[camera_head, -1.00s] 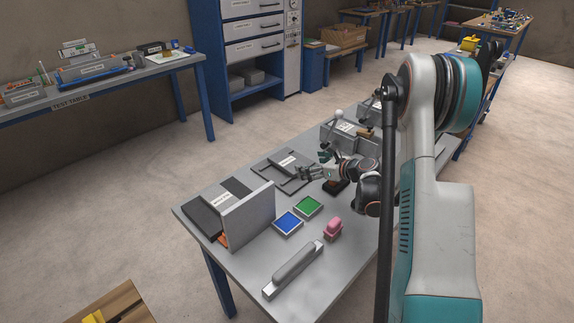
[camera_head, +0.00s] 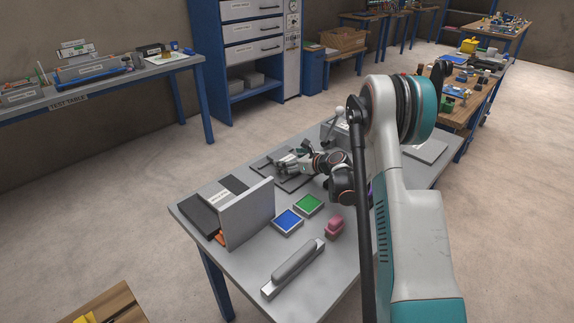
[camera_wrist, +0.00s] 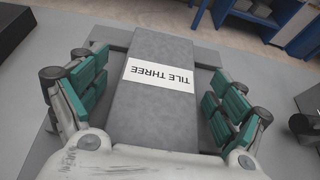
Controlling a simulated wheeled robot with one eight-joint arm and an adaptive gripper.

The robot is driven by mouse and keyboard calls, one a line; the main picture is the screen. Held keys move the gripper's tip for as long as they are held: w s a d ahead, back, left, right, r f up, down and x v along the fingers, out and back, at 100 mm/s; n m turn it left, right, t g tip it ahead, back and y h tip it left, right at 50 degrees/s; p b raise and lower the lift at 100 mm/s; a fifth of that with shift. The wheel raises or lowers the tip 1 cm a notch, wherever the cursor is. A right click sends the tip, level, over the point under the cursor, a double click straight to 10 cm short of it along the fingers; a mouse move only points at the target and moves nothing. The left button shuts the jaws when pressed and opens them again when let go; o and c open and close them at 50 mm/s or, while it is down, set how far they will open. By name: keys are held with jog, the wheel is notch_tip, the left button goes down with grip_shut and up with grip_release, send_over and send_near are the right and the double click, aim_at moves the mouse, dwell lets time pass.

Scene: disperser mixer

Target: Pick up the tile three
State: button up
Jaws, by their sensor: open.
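Tile three is a long grey block (camera_wrist: 150,105) with a white label reading "TILE THREE", upside down in the wrist view. It lies at a flat grey frame (camera_wrist: 205,55), which also shows on the table in the head view (camera_head: 262,164). My gripper (camera_wrist: 158,75) is open, with its green-padded fingers on either side of the tile and gaps on both sides. In the head view my gripper (camera_head: 284,162) is over the frame and hides most of the tile. Whether the fingertips reach down beside the tile is hard to tell.
On the grey table (camera_head: 330,262) are an upright grey plate (camera_head: 249,214), a blue pad (camera_head: 288,222), a green pad (camera_head: 308,205), a pink object (camera_head: 334,227) and a long metal handle (camera_head: 293,268). A lever device (camera_head: 335,130) stands behind my gripper.

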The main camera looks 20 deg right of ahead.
jog(key=shift+r, duration=0.1)
jog(key=shift+c, duration=0.2)
jog(key=c, duration=1.5)
